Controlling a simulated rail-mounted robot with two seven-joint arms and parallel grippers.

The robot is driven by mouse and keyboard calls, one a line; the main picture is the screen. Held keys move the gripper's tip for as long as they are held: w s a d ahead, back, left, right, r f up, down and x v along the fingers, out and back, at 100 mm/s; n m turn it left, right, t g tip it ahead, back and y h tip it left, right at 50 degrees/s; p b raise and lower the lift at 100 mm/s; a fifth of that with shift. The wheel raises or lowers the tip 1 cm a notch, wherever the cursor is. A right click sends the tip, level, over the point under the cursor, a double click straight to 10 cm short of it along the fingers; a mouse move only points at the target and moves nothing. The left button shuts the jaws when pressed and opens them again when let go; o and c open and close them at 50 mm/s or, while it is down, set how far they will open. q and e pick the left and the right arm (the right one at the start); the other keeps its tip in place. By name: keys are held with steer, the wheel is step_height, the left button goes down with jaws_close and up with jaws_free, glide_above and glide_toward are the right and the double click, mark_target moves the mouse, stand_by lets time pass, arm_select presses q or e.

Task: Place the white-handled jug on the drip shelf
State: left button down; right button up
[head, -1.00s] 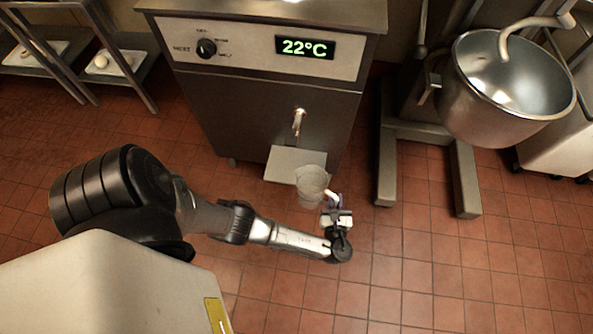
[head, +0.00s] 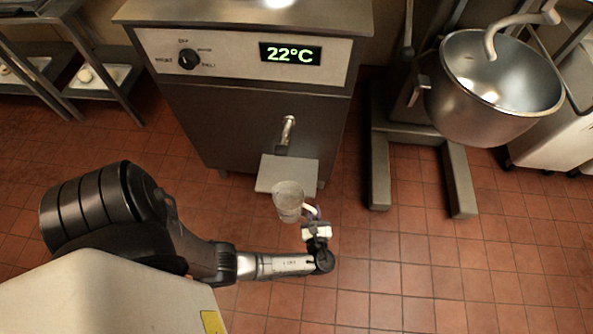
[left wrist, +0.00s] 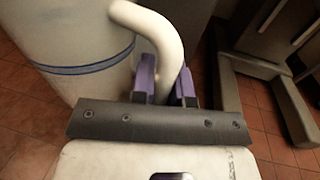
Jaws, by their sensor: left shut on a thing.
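The jug (head: 288,199) is a pale, translucent vessel in front of the machine, near the front right edge of the drip shelf (head: 270,178). In the head view it overlaps that edge, and I cannot tell whether it touches the shelf. My left gripper (head: 312,214) is shut on the jug's white handle. In the left wrist view the purple fingers of the gripper (left wrist: 166,80) stand either side of the curved white handle (left wrist: 160,30), beside the jug's pale body with a blue band (left wrist: 88,66). The jug looks about upright. My right gripper is not in view.
The machine's tap (head: 287,130) hangs above the shelf, below a 22°C display (head: 290,54). A mixer with a steel bowl (head: 500,95) stands to the right, its stand's legs (head: 460,180) reaching forward. A steel rack (head: 75,60) is at the far left. The floor in front is clear.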

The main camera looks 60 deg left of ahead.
arm_select(q)
steer(key=b+x, duration=0.3)
steer(key=x, duration=0.7)
steer(key=shift+w+a+f, duration=0.1)
steer(key=shift+w+a, duration=0.1)
steer(key=shift+a, duration=0.1)
steer(key=shift+w+a, duration=0.25)
steer(key=shift+a, duration=0.35)
steer(key=b+x, duration=0.2)
steer(key=x, duration=0.2)
steer(key=shift+w+a, duration=0.1)
steer(key=shift+a, duration=0.15)
steer(key=shift+f+b, duration=0.65)
steer(key=shift+f, duration=0.1)
steer(key=shift+d, duration=0.2)
